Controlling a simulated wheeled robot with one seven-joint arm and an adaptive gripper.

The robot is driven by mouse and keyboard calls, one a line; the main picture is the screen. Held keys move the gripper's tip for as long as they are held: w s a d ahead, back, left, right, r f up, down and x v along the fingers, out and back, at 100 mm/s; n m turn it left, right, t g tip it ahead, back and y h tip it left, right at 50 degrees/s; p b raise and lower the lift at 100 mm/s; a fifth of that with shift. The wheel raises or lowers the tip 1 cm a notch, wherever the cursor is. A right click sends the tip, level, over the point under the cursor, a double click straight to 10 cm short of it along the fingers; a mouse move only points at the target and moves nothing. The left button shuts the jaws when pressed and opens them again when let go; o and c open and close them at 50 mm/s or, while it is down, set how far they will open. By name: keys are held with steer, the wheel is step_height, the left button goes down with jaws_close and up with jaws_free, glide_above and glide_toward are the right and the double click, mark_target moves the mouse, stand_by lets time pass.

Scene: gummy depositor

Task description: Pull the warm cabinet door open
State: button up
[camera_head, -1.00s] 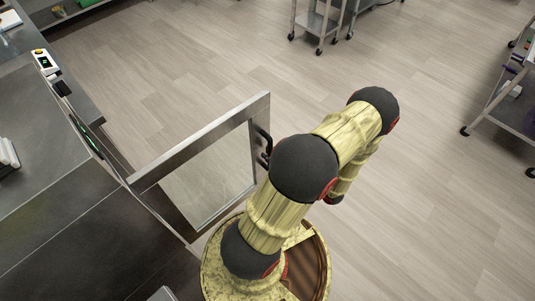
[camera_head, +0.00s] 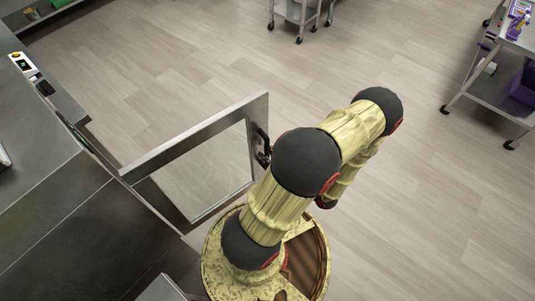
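The warm cabinet (camera_head: 58,215) is a dark steel box at the left. Its door (camera_head: 193,137), a steel frame around a clear pane, stands swung well out from the cabinet front into the room. A black handle (camera_head: 263,147) sits on the door's outer edge side, partly behind my arm. My arm stands to the right of the door, bent over near the handle. My gripper is hidden behind the arm links, so its fingers and any hold on the handle do not show.
A steel counter with a small control box (camera_head: 23,65) is at the left. A wheeled cart (camera_head: 300,18) stands at the top, and another cart (camera_head: 490,95) with a purple bin (camera_head: 524,84) at the right. The wooden floor between is clear.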

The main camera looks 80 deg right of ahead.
steer(key=o, duration=0.3)
steer(key=v, duration=1.2)
steer(key=shift+f, duration=0.1)
stand_by(0.6)
